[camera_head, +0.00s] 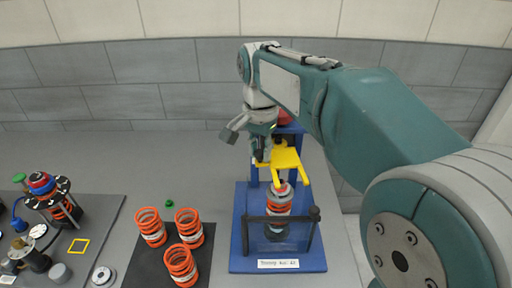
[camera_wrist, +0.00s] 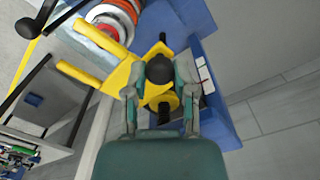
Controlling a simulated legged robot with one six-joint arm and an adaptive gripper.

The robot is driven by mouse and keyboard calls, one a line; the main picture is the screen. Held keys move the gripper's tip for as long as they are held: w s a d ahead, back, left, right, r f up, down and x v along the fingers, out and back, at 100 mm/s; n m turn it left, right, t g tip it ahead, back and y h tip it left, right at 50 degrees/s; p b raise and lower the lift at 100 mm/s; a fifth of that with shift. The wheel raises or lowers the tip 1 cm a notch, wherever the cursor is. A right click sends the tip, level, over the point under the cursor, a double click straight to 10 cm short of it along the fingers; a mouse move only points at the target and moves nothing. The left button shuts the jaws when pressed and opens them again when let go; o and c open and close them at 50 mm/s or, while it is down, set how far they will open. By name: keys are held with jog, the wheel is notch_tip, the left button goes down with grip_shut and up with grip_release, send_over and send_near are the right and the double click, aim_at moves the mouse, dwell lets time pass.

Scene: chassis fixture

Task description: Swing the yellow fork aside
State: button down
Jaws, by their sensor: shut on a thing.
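The yellow fork (camera_head: 286,160) is a flat two-pronged piece on the blue fixture (camera_head: 240,240). Its prongs point toward the front right in the head view, above an orange spring unit (camera_head: 279,203). In the wrist view the fork (camera_wrist: 118,75) reaches left from between my fingers, with its prongs beside the orange spring unit (camera_wrist: 117,14). My gripper (camera_head: 262,158) is at the fork's left rear side. In the wrist view my gripper (camera_wrist: 160,85) is shut around a dark round knob (camera_wrist: 159,69) on the fork. The fork's pivot is partly hidden by the gripper.
A clear guard with black posts (camera_head: 314,214) stands at the front of the fixture. Several orange springs (camera_head: 188,226) stand on a black mat (camera_head: 150,270) to the left. A tray of parts (camera_head: 90,215) lies at far left. Bare grey bench lies behind the springs.

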aim_at(296, 163)
jog(key=d+n, duration=0.1)
jog(key=n, duration=0.1)
jog(key=s+d+n, duration=0.1)
jog(key=d+n, duration=0.1)
jog(key=shift+s, duration=0.1)
jog(key=d+n, duration=0.1)
jog(key=n, duration=0.1)
jog(key=d+n, duration=0.1)
jog(key=n, duration=0.1)
jog(key=shift+d+r, duration=0.1)
jog(key=shift+d, duration=0.2)
jog(key=d+n, duration=0.2)
jog(key=n, duration=0.1)
jog(key=shift+w+d+n, duration=0.15)
jog(key=shift+w+n, duration=0.15)
jog(key=shift+w, duration=0.05)
jog(key=shift+w+d+n, duration=0.35)
jog(key=shift+d+n, duration=0.15)
jog(key=shift+n, duration=0.4)
jog(key=shift+w+d+n, duration=0.35)
jog(key=shift+d+n, duration=0.15)
jog(key=shift+n, duration=0.4)
jog(key=shift+c, duration=2.2)
grip_release()
